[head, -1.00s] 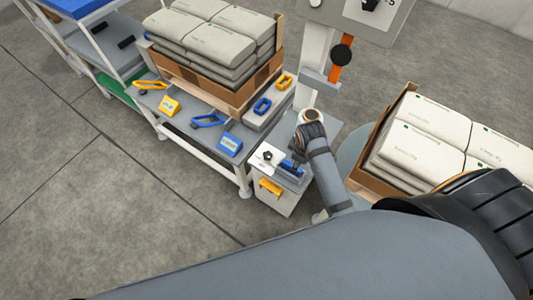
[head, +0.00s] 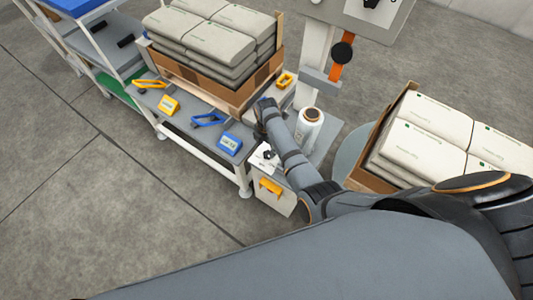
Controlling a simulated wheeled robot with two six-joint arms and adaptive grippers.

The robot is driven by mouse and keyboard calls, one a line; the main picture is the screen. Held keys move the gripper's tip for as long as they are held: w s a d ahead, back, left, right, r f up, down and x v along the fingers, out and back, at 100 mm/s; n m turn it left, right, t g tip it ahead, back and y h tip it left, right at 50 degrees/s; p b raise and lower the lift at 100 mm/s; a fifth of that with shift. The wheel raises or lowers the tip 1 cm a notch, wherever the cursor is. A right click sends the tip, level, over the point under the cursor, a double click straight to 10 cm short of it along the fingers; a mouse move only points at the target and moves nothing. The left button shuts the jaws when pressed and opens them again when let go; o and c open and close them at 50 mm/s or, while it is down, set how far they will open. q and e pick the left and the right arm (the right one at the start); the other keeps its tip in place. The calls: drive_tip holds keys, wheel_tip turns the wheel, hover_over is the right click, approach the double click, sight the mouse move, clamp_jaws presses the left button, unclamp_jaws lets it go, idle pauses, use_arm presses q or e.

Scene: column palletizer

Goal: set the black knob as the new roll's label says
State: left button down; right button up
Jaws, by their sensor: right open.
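A small black knob (head: 268,154) sits on a white plate on top of the pale box at the table's right end, partly hidden by my right arm. A white roll (head: 309,130) with a brown core stands upright just right of my right forearm. Any writing on its label is too small to read. My right gripper (head: 264,104) is open beyond the knob, near the pallet box's front right corner; its fingertips are small and dark. I see nothing held in it. My left gripper is not in view.
A grey panel (head: 400,22) with a black part stands at the top, above an orange strap with a round black disc (head: 342,53). Sacks fill cardboard boxes left and right. Blue (head: 229,144) and yellow (head: 168,105) devices lie on the table. Open floor is at lower left.

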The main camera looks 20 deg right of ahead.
sight(267, 154)
wheel_tip(267, 154, down, 5)
drive_tip(key=shift+f+b, duration=0.15)
drive_tip(key=shift+b, duration=0.4)
drive_tip(key=c, duration=1.2)
